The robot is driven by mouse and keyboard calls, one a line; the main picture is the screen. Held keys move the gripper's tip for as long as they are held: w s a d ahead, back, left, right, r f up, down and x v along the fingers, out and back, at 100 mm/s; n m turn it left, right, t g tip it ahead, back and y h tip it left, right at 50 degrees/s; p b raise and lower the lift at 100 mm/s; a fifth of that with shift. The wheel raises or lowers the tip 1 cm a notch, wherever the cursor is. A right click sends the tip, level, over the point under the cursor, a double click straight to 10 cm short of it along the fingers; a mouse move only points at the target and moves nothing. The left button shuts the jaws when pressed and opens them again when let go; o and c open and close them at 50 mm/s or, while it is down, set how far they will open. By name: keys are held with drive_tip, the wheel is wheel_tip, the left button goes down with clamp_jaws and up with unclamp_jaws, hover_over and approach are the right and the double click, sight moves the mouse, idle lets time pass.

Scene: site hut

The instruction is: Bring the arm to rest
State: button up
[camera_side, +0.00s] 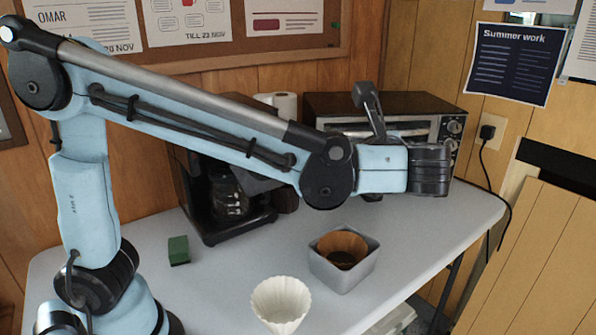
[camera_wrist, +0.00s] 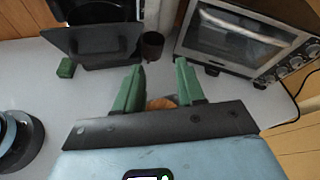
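My gripper (camera_wrist: 160,82) shows in the wrist view with two green fingers spread apart. I see nothing held between them. Part of a brown filter (camera_wrist: 160,103) shows beyond and below the gap, mostly hidden by the gripper's dark plate. In the side view my arm is raised and stretched to the right over the table (camera_side: 225,285), its far end in front of the toaster oven. The fingers cannot be made out there. The brown filter (camera_side: 342,245) sits inside a square grey metal tin (camera_side: 340,278) below my arm.
A white fluted filter (camera_side: 281,303) stands near the table's front. A green sponge (camera_side: 178,250) lies at left. A black coffee machine (camera_side: 205,222), dark mug (camera_wrist: 152,45), paper roll (camera_side: 284,101) and toaster oven (camera_side: 445,104) stand at the back. The table's right part is clear.

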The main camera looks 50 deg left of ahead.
wheel_tip(320, 180, up, 14)
drive_tip(key=s+a+r, duration=0.1)
drive_tip(key=s+a, duration=0.7)
drive_tip(key=a, duration=0.5)
drive_tip(key=shift+a+r, duration=0.15)
drive_tip(key=shift+a, duration=0.2)
